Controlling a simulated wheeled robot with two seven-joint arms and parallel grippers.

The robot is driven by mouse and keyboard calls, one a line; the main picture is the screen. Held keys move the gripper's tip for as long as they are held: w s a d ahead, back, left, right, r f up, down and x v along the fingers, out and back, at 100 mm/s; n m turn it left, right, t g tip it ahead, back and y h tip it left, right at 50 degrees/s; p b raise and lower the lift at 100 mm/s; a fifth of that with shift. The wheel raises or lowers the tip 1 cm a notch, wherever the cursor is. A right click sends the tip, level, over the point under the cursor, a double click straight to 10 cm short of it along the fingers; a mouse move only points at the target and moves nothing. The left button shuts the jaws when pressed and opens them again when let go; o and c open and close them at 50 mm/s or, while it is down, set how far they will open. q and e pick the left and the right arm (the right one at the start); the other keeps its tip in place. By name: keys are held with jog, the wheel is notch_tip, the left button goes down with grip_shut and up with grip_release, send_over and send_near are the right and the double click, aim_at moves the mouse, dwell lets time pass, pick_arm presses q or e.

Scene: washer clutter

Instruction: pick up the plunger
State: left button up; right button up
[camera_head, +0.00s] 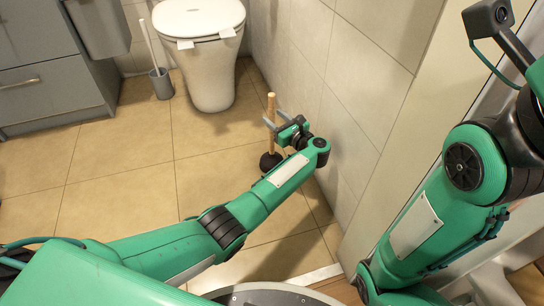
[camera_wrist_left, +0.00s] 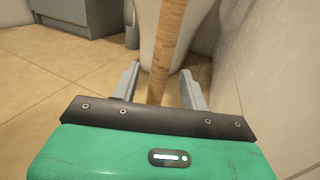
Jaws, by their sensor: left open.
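The plunger (camera_head: 271,108) stands upright on the tiled floor, with a wooden handle and a dark rubber cup (camera_head: 269,161). It is near the wall, in front of the toilet. My left gripper (camera_head: 272,123) is at the handle's upper part, with its fingers open on either side of it. In the left wrist view the handle (camera_wrist_left: 168,45) rises between the two spread grey fingers (camera_wrist_left: 158,85), with gaps visible on both sides. The cup is hidden in that view. My right arm shows at the right of the head view, but its gripper cannot be made out.
A white toilet (camera_head: 208,60) stands behind the plunger. A toilet brush in a grey holder (camera_head: 161,84) is left of it, beside a grey cabinet (camera_head: 45,75). A tiled wall (camera_head: 335,110) runs close along the right. The floor at left is clear.

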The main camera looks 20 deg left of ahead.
pick_arm(q)
jog(key=shift+b+x, duration=1.05)
jog(key=shift+x, duration=0.9)
grip_shut()
